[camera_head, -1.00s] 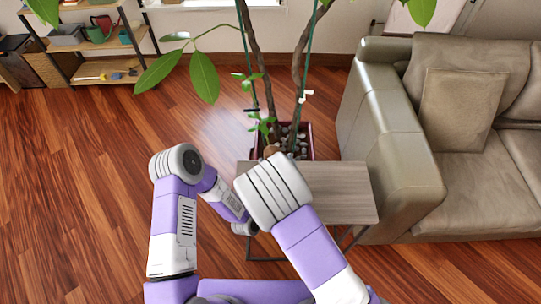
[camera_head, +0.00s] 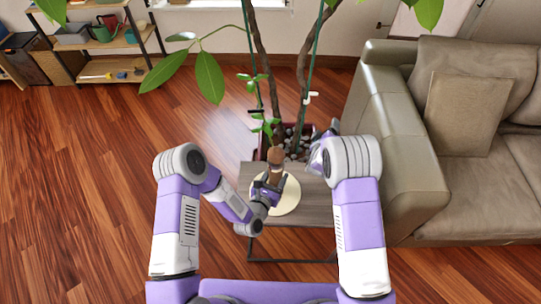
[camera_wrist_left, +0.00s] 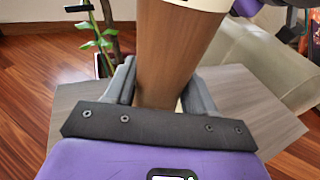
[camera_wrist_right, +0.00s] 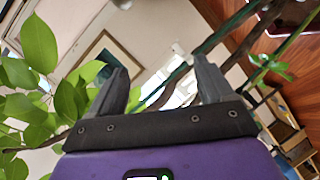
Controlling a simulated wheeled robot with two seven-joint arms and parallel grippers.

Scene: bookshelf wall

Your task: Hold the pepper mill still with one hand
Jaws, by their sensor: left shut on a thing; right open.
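The pepper mill (camera_head: 275,160) is a brown wooden piece standing over the side table in the head view. My left gripper (camera_head: 270,187) is around its body, and the left wrist view shows the brown wood (camera_wrist_left: 170,50) between the two fingers. A cream band crosses the wood at the top of that view. The mill's base is hidden by the gripper in the head view. My right gripper (camera_head: 325,142) is to the right of the mill, apart from it, near the plant pot. Its fingers are spread with nothing between them in the right wrist view (camera_wrist_right: 165,85).
The side table (camera_head: 312,208) has a cream round disc (camera_head: 288,200) beside the left gripper. A potted plant with trunks and leaves (camera_head: 210,78) stands behind. A sofa (camera_head: 390,130) is close on the right, a shelf (camera_head: 120,73) at the back left. Floor on the left is clear.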

